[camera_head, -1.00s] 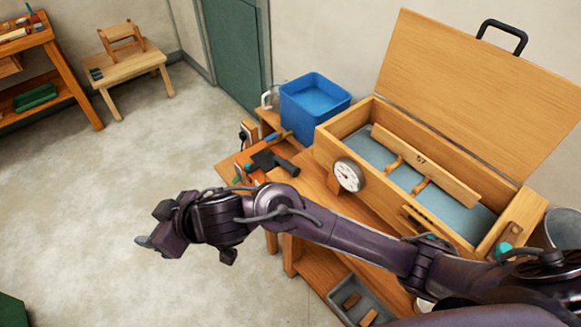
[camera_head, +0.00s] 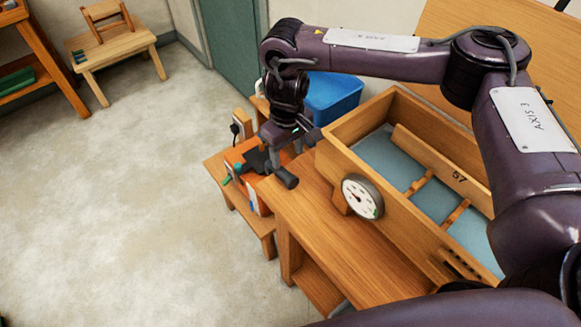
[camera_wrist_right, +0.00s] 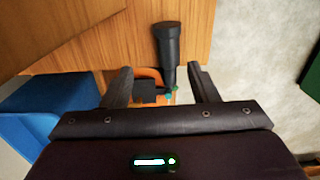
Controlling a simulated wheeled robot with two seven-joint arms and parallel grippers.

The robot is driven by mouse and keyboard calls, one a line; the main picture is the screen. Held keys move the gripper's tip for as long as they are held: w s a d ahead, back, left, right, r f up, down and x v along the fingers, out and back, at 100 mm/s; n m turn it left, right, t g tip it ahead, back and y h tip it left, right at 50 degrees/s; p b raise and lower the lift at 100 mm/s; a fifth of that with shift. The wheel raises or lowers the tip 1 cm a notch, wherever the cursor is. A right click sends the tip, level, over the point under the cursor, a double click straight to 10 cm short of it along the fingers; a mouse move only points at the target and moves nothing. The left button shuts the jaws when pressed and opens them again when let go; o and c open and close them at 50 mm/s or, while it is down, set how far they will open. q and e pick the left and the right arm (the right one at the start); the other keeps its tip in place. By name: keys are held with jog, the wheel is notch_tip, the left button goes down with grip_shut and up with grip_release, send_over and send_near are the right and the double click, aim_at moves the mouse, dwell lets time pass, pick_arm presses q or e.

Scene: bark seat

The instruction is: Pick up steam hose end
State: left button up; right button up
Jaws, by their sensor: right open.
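The steam hose end, which I take to be the black nozzle-like piece (camera_head: 286,178), lies on an orange unit (camera_head: 238,153) beside the bench. In the right wrist view the black piece (camera_wrist_right: 167,42) runs forward between the finger lines, its wide end pointing away. My right gripper (camera_head: 289,150) is open, pointing down just above and behind it in the head view. In the right wrist view its two fingers (camera_wrist_right: 160,76) stand on either side of the piece, with nothing seen gripped. Whether they touch it is unclear. My left gripper is out of view.
The wooden steam box (camera_head: 350,125) with a round gauge (camera_head: 362,196) stands right of the gripper on a bench (camera_head: 330,235). A blue bin (camera_head: 335,97) is behind the wrist, partly hidden.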

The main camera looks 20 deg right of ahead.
aim_at(287, 174)
jog(key=shift+s+a+f+p, duration=0.2)
jog(key=shift+s+a, duration=0.1)
jog(key=shift+s, duration=0.15)
jog(key=shift+s+a+f+p, duration=0.1)
jog(key=shift+s+a+p, duration=0.05)
jog(key=shift+s+a, duration=0.2)
jog(key=shift+s+d+f+p, duration=0.1)
jog(key=shift+s+f+p, duration=0.25)
jog(key=shift+f+p, duration=0.35)
jog(key=f, duration=0.3)
jog(key=shift+w+d+f, duration=0.2)
jog(key=shift+w+d, duration=0.1)
jog(key=shift+a+f+p, duration=0.15)
jog(key=shift+f+p, duration=0.15)
jog(key=shift+f, duration=0.25)
jog(key=c, duration=0.7)
jog(key=shift+c, duration=1.8)
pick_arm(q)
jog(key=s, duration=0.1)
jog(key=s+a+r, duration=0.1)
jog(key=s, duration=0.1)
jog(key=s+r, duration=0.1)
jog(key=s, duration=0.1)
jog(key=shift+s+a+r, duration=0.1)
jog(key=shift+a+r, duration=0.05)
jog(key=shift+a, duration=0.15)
